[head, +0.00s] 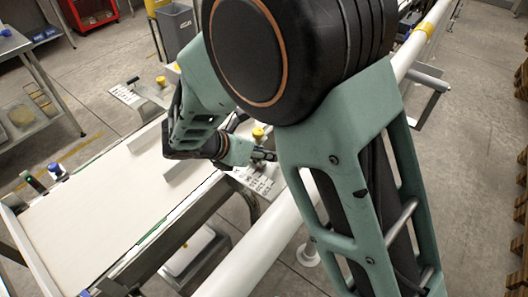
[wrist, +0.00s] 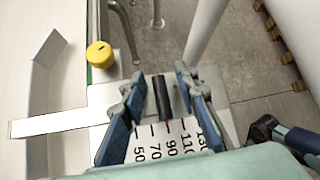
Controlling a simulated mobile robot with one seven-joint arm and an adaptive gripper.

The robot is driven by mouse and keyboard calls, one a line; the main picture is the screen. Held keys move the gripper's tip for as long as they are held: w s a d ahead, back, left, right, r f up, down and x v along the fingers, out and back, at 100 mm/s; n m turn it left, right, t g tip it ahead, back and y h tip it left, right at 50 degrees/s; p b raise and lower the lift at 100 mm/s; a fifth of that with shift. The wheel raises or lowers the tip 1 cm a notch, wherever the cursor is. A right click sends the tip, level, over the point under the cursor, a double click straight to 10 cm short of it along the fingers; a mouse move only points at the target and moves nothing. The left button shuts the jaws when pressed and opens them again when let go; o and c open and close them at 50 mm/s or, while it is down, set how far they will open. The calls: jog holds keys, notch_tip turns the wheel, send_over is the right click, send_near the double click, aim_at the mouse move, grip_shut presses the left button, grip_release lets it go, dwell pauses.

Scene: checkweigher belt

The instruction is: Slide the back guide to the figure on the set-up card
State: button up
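My gripper (wrist: 160,108) is open, with one blue-padded finger on each side of a black upright handle (wrist: 162,96). Gaps show between the handle and both pads. The handle stands over a white scale plate (wrist: 183,143) marked 50 to 130; a small red mark at its foot lies near 90 to 110. A yellow knob (wrist: 100,54) and a pale guide rail with its arm (wrist: 62,123) are to the left. In the head view my gripper (head: 264,155) is at the scale (head: 258,181) beside the near guide (head: 190,163). No readable set-up card shows.
A second guide (head: 146,136) with its own scale (head: 126,94) and yellow knob (head: 161,81) is across the white belt (head: 90,215). A white pipe (head: 255,255) runs close to my arm. A blue-capped post (head: 55,170) stands at the belt's left edge.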

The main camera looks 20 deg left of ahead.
jog(key=v, duration=1.2)
